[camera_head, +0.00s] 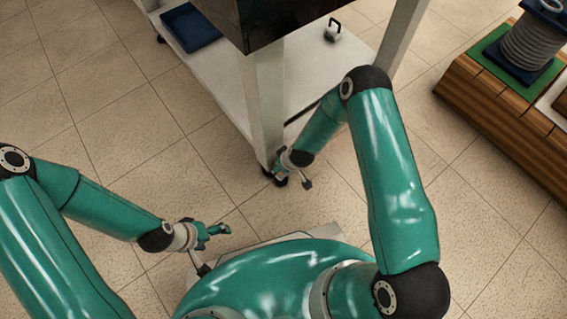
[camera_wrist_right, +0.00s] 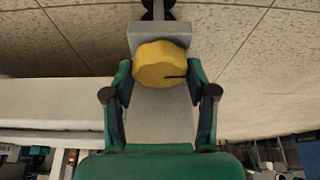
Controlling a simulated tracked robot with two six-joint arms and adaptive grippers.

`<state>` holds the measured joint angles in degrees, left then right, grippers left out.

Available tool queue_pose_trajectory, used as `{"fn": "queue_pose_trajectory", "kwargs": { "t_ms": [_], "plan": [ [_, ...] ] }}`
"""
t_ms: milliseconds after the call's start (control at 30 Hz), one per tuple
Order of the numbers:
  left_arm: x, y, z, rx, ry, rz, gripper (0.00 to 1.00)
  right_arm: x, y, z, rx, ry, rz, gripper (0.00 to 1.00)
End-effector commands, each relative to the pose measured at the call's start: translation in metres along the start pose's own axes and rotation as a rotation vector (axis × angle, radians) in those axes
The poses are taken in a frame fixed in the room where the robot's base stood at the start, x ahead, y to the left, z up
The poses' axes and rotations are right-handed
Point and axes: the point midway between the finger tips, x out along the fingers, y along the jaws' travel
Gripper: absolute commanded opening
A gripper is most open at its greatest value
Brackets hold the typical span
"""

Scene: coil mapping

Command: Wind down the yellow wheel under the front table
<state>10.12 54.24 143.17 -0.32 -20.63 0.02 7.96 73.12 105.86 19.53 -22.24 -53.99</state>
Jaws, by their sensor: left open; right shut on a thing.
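The yellow wheel (camera_wrist_right: 158,62) shows in the right wrist view, under a pale leg of the front table and above a dark caster. My right gripper (camera_wrist_right: 160,72) has one finger on each side of the wheel and is shut on it. In the head view my right gripper (camera_head: 284,172) is at the foot of the front table's near leg (camera_head: 265,105); the wheel cannot be made out there. My left gripper (camera_head: 219,232) is open and empty, over the floor to the left, apart from the table.
A blue tray (camera_head: 190,27) and a small metal object with a black handle (camera_head: 333,34) rest on the table's lower shelf (camera_head: 220,65). A wooden stand (camera_head: 470,100) bearing a grey coil (camera_head: 532,42) is at the right. Tiled floor lies clear at the left.

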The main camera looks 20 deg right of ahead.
Motion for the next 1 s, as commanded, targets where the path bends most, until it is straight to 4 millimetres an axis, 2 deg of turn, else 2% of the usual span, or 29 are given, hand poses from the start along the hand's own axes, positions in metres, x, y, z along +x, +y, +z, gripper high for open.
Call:
{"fn": "queue_pose_trajectory", "kwargs": {
  "t_ms": [133, 400, 733, 767, 900, 1000],
  "plan": [
    [-0.004, 0.002, 0.000, 0.000, 0.000, 0.000, 0.82, -0.001, 0.000, 0.000, 0.058, 0.000, 0.025, 0.22],
    [-0.015, 0.005, 0.000, 0.000, 0.000, 0.000, 0.82, -0.001, -0.001, -0.001, 0.345, 0.002, 0.145, 0.22],
    [-0.015, 0.005, 0.000, 0.000, 0.000, 0.000, 0.82, 0.000, 0.000, 0.000, 0.379, 0.002, 0.159, 0.22],
    [-0.015, 0.005, 0.000, 0.000, 0.000, 0.000, 0.82, 0.000, 0.000, 0.000, 0.378, 0.002, 0.159, 0.62],
    [-0.015, 0.005, 0.000, 0.000, 0.000, 0.000, 0.82, 0.000, 0.000, 0.000, 0.377, 0.002, 0.158, 0.82],
    [-0.015, 0.005, 0.000, 0.000, 0.000, 0.000, 0.82, 0.000, 0.000, -0.001, 0.376, 0.002, 0.158, 0.82]
  ]
}}
